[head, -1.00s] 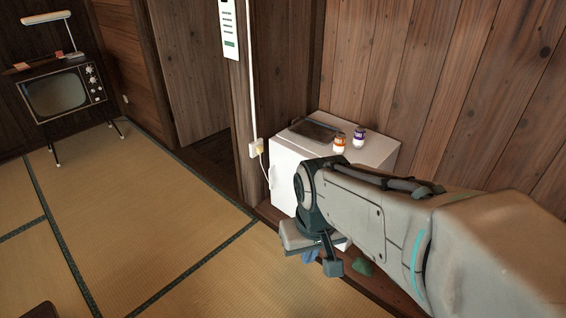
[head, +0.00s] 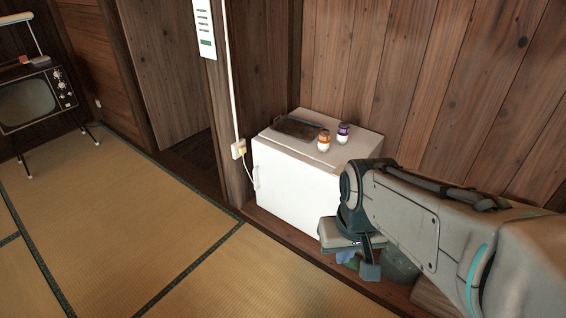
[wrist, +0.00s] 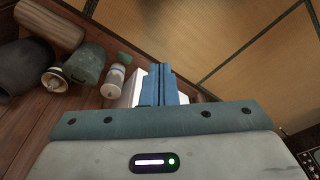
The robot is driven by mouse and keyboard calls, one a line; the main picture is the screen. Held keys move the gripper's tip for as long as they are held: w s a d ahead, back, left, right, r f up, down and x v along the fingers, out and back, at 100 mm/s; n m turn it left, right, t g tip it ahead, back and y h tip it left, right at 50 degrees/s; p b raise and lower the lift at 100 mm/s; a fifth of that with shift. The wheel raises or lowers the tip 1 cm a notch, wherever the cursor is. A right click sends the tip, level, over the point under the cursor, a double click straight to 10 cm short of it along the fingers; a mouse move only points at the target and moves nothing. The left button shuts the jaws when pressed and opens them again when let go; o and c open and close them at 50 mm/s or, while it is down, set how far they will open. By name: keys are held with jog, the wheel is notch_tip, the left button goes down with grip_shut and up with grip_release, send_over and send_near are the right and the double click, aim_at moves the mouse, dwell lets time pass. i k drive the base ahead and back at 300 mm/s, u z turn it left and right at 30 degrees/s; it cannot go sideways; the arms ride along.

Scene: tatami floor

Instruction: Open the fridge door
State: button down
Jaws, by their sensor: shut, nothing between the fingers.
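A small white fridge (head: 290,185) stands against the wooden wall. Its front door appears shut, with a pale handle (head: 257,178) at its left edge. My gripper (head: 346,257) is to the right of the fridge front, low near the floor and apart from the handle, and partly hidden by my wrist. In the wrist view my gripper's blue fingers (wrist: 164,84) are together and empty. A white patch shows behind them, perhaps part of the fridge. The handle cannot be made out there.
An orange-labelled jar (head: 324,140), a purple-labelled jar (head: 343,132) and a dark tray (head: 297,128) are on the fridge. A wooden post and a plug (head: 239,149) are left of it. Bottles and pots (wrist: 86,63) lie near my gripper. Open tatami (head: 130,210) spreads left.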

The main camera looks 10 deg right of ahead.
aim_at(300, 190)
jog(key=u, duration=0.45)
jog(key=k, duration=0.5)
jog(key=z, duration=0.3)
jog(key=i, duration=0.7)
jog(key=z, duration=0.4)
jog(key=i, duration=0.7)
jog(key=u, duration=0.9)
jog(key=i, duration=0.6)
jog(key=u, duration=0.75)
